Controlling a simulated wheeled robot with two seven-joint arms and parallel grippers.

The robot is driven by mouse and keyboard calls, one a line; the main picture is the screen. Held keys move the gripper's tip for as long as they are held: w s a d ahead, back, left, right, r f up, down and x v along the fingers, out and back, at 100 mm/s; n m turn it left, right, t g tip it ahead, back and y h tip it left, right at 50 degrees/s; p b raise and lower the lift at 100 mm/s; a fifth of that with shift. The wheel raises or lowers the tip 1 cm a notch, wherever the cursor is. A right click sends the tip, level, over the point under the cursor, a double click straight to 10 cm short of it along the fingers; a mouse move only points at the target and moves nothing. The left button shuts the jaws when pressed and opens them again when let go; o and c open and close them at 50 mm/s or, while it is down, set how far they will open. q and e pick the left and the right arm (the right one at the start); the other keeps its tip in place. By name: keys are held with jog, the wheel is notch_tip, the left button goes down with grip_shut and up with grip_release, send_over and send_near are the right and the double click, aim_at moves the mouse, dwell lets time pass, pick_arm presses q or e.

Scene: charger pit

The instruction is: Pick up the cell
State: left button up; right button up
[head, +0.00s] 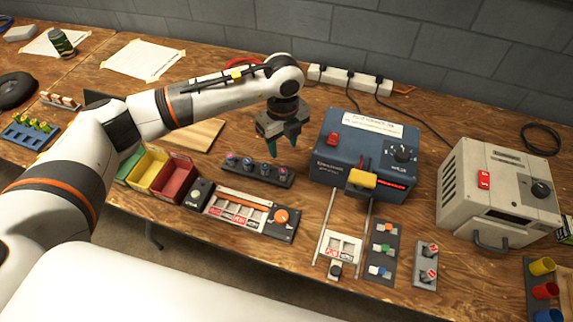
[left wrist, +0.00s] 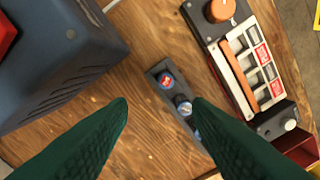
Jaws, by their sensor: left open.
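Several round cells with coloured tops stand in a dark narrow rack (head: 258,177) on the wooden bench; one cell (head: 232,160) is at its left end. I cannot tell which cell is meant. My left gripper (head: 282,148) points down above the bench, near the right end of the rack, with green fingers apart and nothing between them. My right gripper is out of view.
A blue charger box (head: 330,170) with a yellow block stands right of the gripper. A panel with an orange knob (head: 281,216) lies in front of the rack. Coloured bins (head: 172,178) are at left, and a beige machine (head: 470,205) is at right.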

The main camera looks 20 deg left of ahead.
pick_arm(q)
send_over(283, 171)
notch_tip(283, 171, down, 4)
jog(key=shift+f+p, duration=0.1)
jog(key=shift+p, duration=0.2)
jog(key=shift+w+f, duration=0.15)
jog(key=shift+f, duration=0.15)
notch_tip(283, 171, down, 4)
jog(key=shift+f+p, duration=0.2)
jog(key=shift+p, duration=0.4)
jog(key=shift+f, duration=0.2)
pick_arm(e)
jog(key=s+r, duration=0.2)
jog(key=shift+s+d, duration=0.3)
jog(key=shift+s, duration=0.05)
pick_arm(q)
jog(key=shift+c, duration=1.1)
grip_shut()
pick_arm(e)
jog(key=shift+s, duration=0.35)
